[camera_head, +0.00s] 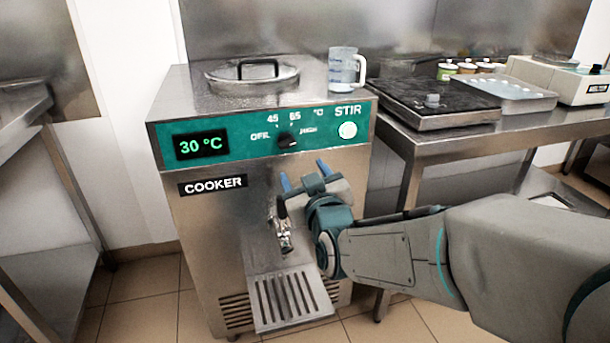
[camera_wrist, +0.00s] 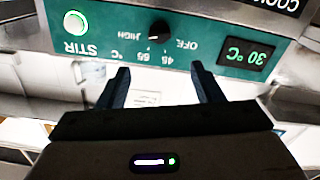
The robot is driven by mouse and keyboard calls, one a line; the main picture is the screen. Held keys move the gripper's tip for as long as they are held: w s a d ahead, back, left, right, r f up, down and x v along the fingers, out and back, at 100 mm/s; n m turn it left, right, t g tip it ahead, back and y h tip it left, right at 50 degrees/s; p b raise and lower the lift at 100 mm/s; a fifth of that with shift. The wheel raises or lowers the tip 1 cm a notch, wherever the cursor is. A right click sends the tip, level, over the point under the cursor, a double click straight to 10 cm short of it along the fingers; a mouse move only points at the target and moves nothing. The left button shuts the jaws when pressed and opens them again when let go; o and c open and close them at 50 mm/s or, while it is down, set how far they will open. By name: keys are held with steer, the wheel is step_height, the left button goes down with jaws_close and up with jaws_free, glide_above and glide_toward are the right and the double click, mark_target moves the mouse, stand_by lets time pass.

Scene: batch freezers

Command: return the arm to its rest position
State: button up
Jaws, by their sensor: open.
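My gripper (camera_head: 303,172) is open and empty in front of the cooker's front face, below the green control panel and above the spout. Its two blue fingers point up toward the panel. In the wrist view the fingers of my gripper (camera_wrist: 160,82) stand apart with nothing between them, and the picture is upside down. My arm reaches in from the right in the head view. The cooker (camera_head: 215,225) shows 30 °C on its display. Its dial (camera_head: 287,141) is just above my fingers, apart from them in the picture. The STIR button (camera_head: 348,130) glows green.
A metal spout (camera_head: 285,238) and drip tray (camera_head: 290,325) jut out below my gripper. A clear jug (camera_head: 345,72) stands on the cooker beside its round lid (camera_head: 252,77). A steel table (camera_head: 470,130) at right holds a black-topped device and a scale. Another steel table edge stands at left.

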steer(key=s+d+r+m+g+h+p, duration=0.2)
steer(key=s+d+r+g+p, duration=0.4)
steer(key=s+p, duration=0.4)
steer(key=s+d+r+m+g+h+p, duration=0.3)
steer(key=s+d+g+p, duration=0.5)
steer(key=s+p, duration=0.3)
step_height(320, 180, up, 3)
steer(key=m+p, duration=0.1)
steer(key=p, duration=0.2)
steer(key=shift+d+f+g+p, duration=0.15)
steer(key=shift+d+g+p, duration=0.15)
steer(key=shift+d, duration=0.05)
